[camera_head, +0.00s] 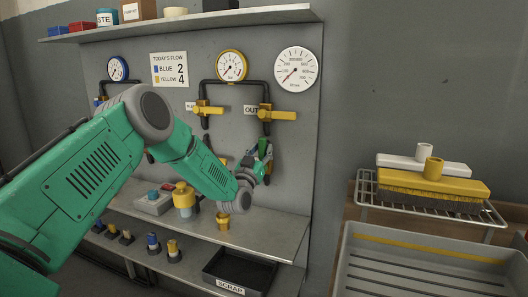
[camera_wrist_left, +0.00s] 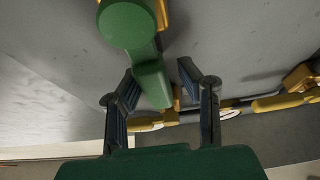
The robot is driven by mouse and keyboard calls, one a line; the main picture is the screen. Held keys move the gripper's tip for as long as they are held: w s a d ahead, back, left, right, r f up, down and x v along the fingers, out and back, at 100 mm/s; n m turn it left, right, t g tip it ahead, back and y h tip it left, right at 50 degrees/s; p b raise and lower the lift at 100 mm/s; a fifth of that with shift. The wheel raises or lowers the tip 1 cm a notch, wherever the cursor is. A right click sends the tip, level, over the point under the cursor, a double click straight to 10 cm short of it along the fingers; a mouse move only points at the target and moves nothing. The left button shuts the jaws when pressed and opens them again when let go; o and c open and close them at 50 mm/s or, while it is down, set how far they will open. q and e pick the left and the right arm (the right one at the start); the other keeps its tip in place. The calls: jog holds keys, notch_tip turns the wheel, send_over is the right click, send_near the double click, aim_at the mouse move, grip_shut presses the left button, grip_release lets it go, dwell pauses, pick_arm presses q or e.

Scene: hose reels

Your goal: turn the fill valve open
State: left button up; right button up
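A green lever handle with a round hub (camera_wrist_left: 122,22) shows at the top of the left wrist view. In the head view a small green part (camera_head: 263,148) shows on the grey panel, below the yellow valve handle (camera_head: 280,115) by the OUT label. I cannot read a fill label. My left gripper (camera_head: 262,166) is at the panel by this green part, partly hidden by its arm. In the wrist view its fingers (camera_wrist_left: 160,72) are apart, with the green lever between them. A gap shows right of the lever; contact on the left is unclear. My right gripper is not in view.
Another yellow valve handle (camera_head: 208,109) sits to the left, below gauges. A bench (camera_head: 270,222) holds a yellow-capped container (camera_head: 184,197). A SCRAP tray (camera_head: 238,272) lies below. A rack with brushes (camera_head: 434,184) and a grey crate (camera_head: 420,250) stand right.

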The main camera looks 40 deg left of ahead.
pick_arm(q)
jog(key=shift+s+a, duration=0.1)
jog(key=shift+s+f, duration=0.1)
jog(key=shift+f, duration=0.05)
jog(key=v, duration=1.1)
jog(key=shift+s+f, duration=0.15)
jog(key=shift+s, duration=0.1)
jog(key=shift+s+f, duration=0.1)
